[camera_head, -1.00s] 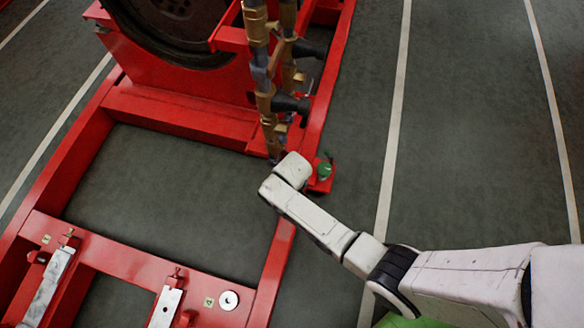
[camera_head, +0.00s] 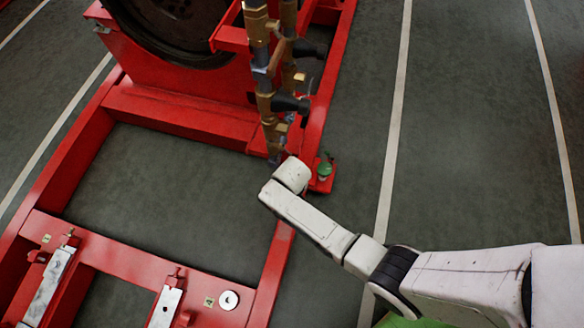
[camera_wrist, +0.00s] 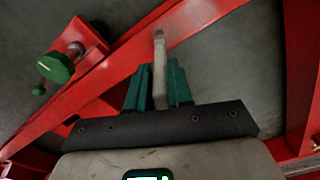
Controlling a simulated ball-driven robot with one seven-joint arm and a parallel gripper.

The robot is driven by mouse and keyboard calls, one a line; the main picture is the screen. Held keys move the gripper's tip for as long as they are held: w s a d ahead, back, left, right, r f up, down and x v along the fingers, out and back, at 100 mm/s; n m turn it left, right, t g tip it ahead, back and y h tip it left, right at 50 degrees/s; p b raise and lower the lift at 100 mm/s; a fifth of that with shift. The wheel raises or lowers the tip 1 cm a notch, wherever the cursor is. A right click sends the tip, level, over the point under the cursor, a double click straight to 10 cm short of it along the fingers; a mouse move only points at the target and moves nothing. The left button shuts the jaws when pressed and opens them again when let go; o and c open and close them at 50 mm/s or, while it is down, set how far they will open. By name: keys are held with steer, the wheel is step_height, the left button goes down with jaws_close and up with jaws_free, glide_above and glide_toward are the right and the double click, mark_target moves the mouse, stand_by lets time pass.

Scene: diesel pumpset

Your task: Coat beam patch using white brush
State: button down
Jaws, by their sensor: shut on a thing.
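My gripper (camera_wrist: 158,84) has teal fingers shut on the pale handle of the white brush (camera_wrist: 159,52) in the wrist view. The brush stands out from between the fingers, in front of a red beam (camera_wrist: 205,18) that runs diagonally across the picture. I cannot tell whether its tip touches the beam. In the head view, my wrist hides the gripper and brush, over the right-hand red beam (camera_head: 282,245). No distinct patch on the beam can be made out.
A green knob (camera_wrist: 55,67) on a red bracket sticks out beside the beam, close to my wrist; it also shows in the head view (camera_head: 325,169). Brass and grey pipework (camera_head: 268,105) stands just beyond my wrist. Floor to the right is clear.

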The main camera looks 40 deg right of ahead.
steer(key=shift+s+a+f+p, duration=0.15)
steer(key=shift+s+a+p, duration=0.8)
steer(key=shift+a, duration=0.35)
steer(key=s+a+p, duration=0.3)
steer(key=s+a, duration=0.1)
steer(key=a, duration=0.2)
steer(key=shift+s+a, duration=0.15)
steer(key=shift+s, duration=0.2)
stand_by(1.7)
